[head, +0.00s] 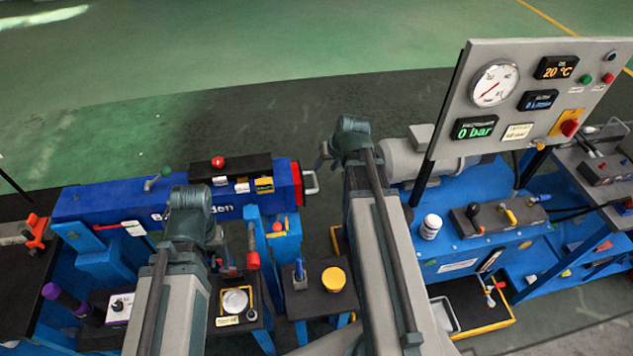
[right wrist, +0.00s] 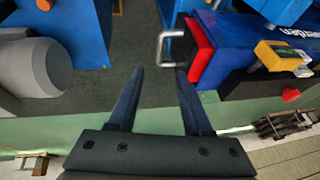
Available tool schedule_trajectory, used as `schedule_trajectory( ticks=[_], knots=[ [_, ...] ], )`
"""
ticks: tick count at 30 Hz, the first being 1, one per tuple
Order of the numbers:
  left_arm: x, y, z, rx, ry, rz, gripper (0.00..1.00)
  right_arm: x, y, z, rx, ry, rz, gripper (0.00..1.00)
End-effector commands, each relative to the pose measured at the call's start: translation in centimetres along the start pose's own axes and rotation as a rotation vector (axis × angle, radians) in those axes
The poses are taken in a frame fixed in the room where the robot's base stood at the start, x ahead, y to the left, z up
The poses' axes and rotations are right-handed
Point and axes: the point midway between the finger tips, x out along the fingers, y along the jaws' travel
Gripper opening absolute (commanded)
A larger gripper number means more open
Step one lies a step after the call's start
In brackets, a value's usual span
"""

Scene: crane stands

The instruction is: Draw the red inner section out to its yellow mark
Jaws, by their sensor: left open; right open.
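The blue boom (head: 130,204) lies across the left of the head view. The red inner section (head: 297,184) shows only as a short red end at the boom's right, also seen in the right wrist view (right wrist: 202,48). A pale metal handle (head: 311,181) sticks out from it; in the right wrist view the handle (right wrist: 161,50) lies just beyond the fingertips. My right gripper (right wrist: 158,72) is open and empty. I see no yellow mark on the red part. My left gripper (head: 214,240) is in front of the boom, mostly hidden by its wrist, and is apart from the handle.
A gauge panel (head: 548,85) stands at the right over a blue bench (head: 470,240) with a grey motor (head: 405,160). A red knob (head: 218,162) tops the boom. Small stands with a yellow cap (head: 333,279) are in front. Dark floor lies right of the handle.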

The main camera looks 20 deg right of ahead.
Motion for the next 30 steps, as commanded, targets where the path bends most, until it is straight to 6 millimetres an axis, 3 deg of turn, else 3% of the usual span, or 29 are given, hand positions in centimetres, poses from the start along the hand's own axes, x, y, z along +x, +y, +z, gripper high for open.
schedule_trajectory(
  ticks=[1,18,24,30],
  knots=[
    [1.2,0.1,-0.1,0.0,0.0,0.0,0.73,1.3,0.1,0.1,-0.001,0.0,0.0,0.5],
    [9.0,0.9,-0.5,0.0,0.0,0.0,0.73,9.9,0.1,0.1,-0.001,0.0,0.0,0.5],
    [10.4,1.0,-0.6,0.0,0.0,0.0,0.73,11.5,0.0,0.1,-0.001,0.0,0.0,0.5],
    [10.4,1.0,-0.6,0.0,0.0,0.0,0.73,11.5,-0.1,0.0,-0.001,0.0,0.0,0.5]
  ],
)
